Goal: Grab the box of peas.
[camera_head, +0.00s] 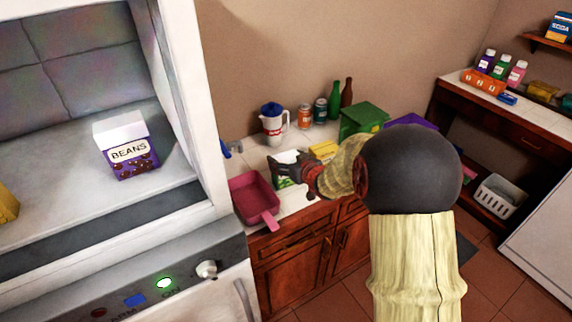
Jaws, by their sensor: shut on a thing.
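The box of peas, a small white and green carton (284,183), is at the middle of the view, over the white counter. My gripper (285,167) reaches in from the right and is shut on this box. The gripper's fingers cover the middle of the box, and its label cannot be read. Whether the box touches the counter or is lifted is hard to tell.
A pink pan (253,196) lies left of the held box. A white-and-blue jug (272,124), cans (305,115), bottles (347,92) and a green box (362,119) stand behind. A beans box (128,146) sits in the white appliance (172,75) at left.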

